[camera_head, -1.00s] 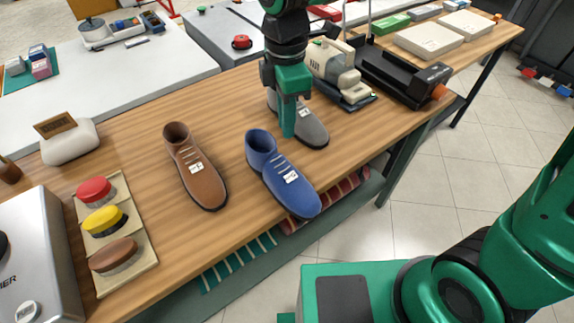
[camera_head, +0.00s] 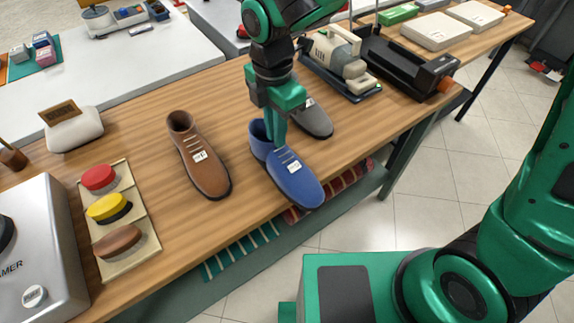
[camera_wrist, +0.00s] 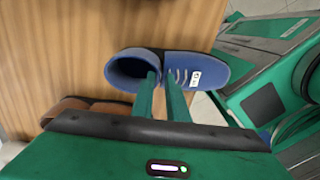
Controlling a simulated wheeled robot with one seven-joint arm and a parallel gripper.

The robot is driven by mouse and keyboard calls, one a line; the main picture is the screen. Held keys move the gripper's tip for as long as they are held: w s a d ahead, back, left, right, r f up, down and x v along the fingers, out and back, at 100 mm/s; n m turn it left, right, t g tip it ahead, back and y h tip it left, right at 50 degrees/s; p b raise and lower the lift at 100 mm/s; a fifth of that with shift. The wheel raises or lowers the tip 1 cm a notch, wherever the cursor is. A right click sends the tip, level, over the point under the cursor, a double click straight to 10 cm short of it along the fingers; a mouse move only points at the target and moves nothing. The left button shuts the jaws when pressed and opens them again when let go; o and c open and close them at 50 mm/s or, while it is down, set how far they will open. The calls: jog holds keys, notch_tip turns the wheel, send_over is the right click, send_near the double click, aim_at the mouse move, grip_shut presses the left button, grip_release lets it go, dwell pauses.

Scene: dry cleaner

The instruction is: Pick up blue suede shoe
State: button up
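The blue suede shoe (camera_head: 300,184) stands upright on the wooden table, its toe toward the front edge, with a white tag on its laces. In the wrist view the blue shoe (camera_wrist: 205,72) lies just beyond my fingertips. My gripper (camera_head: 275,143) points down at the shoe, over its ankle opening and tongue. In the wrist view its two green fingers (camera_wrist: 163,80) are apart, with a narrow gap between them. They overlap the shoe's near side by the opening and laces. I cannot tell whether they touch it.
A brown shoe (camera_head: 203,166) stands to the left and a grey shoe (camera_head: 313,119) behind to the right. A sewing-type machine (camera_head: 340,55) stands behind. Bare table lies left of the brown shoe.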

aim_at(285, 161)
jog(key=shift+f, duration=1.75)
grip_shut()
jog(key=shift+r, duration=0.15)
